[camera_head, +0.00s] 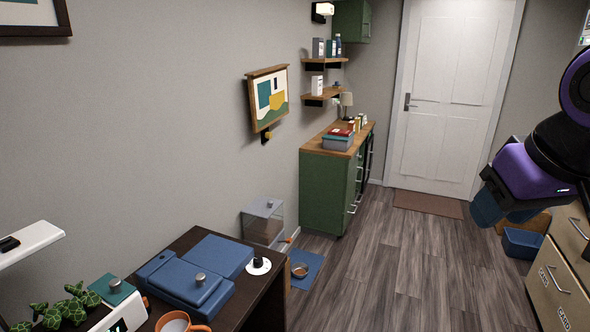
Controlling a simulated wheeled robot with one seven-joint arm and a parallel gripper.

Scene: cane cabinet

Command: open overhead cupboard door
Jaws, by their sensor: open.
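A green overhead cupboard (351,20) hangs high on the wall at the far end, left of the white door. It is small in view, its top is cut off by the picture edge, and its door looks closed. My gripper (505,216) is at the right side of the view, below its purple wrist, with its blue fingers pointing down. It is open, with nothing seen in it. It is well apart from the cupboard, far nearer to me and lower in the picture.
A green base cabinet (328,192) with a wooden top stands below wall shelves (325,97). A dark desk (200,240) with blue boxes is at the near left. A drawer unit (560,285) and a blue bin (523,243) are at the right. The wooden floor (410,265) between is clear.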

